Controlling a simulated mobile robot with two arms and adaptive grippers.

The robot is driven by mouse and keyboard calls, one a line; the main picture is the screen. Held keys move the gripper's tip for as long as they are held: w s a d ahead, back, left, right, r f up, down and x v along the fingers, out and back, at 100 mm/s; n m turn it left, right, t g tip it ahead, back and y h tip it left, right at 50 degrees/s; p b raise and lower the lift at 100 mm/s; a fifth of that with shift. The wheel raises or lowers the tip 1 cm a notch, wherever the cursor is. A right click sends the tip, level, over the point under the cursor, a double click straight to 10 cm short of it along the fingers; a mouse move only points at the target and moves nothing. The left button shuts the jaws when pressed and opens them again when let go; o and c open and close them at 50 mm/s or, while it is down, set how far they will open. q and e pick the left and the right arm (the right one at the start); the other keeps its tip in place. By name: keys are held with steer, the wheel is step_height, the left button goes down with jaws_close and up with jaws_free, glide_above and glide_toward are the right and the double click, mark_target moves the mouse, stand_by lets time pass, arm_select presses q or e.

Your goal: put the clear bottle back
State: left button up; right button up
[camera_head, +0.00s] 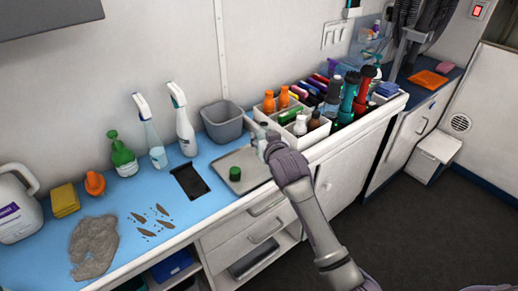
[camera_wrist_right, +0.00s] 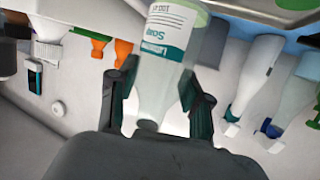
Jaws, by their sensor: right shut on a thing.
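The clear bottle (camera_wrist_right: 165,60) has a white label with teal lettering and band. In the right wrist view it stands between the two dark fingers of my right gripper (camera_wrist_right: 160,100), which is shut on it. In the head view my right gripper (camera_head: 265,141) is over the back right of the grey tray (camera_head: 249,158), beside the white caddy (camera_head: 302,139). The bottle is mostly hidden there. My left gripper is not in view.
A green cap-like piece (camera_head: 235,174) is on the tray. A grey bin (camera_head: 223,122), two spray bottles (camera_head: 184,132) and a green pump bottle (camera_head: 122,157) stand along the wall. The caddy holds several bottles. A dark mat (camera_head: 189,182) and a grey cloth (camera_head: 94,245) lie left.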

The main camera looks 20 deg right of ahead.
steer(key=shift+w+a+f, duration=0.5)
steer(key=shift+w+a, duration=0.1)
steer(key=shift+w, duration=0.05)
steer(key=shift+f, duration=2.05)
steer(key=shift+f, duration=0.2)
steer(key=o, duration=1.2)
steer(key=shift+o, duration=0.2)
steer(key=shift+r, duration=0.1)
